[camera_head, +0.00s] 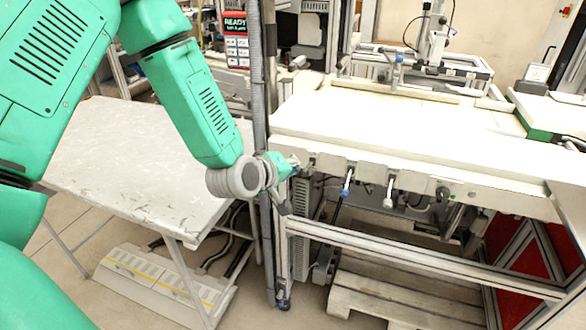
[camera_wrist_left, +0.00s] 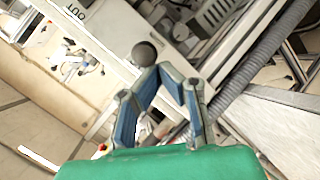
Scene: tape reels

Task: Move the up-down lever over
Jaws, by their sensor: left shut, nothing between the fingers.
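My left gripper (camera_head: 294,163) is at the left end of the white bench's front panel, just below the bench top. In the left wrist view, its blue-grey fingers (camera_wrist_left: 159,70) meet at their tips, shut and empty. A dark round knob (camera_wrist_left: 144,53) is just beyond the tips; I cannot tell whether they touch. It looks like a lever's end, but its shaft is hidden. Along the panel in the head view are a blue-ended lever (camera_head: 346,187), a white lever (camera_head: 389,196) and a dark knob (camera_head: 442,194). I cannot read which is up-down. My right gripper is out of view.
The white bench (camera_head: 400,124) stands over a metal frame rail (camera_head: 400,252) and a wooden pallet (camera_head: 385,300). A vertical grey post with a ribbed hose (camera_head: 257,80) rises close to my left gripper. A worn grey table (camera_head: 120,150) is at left.

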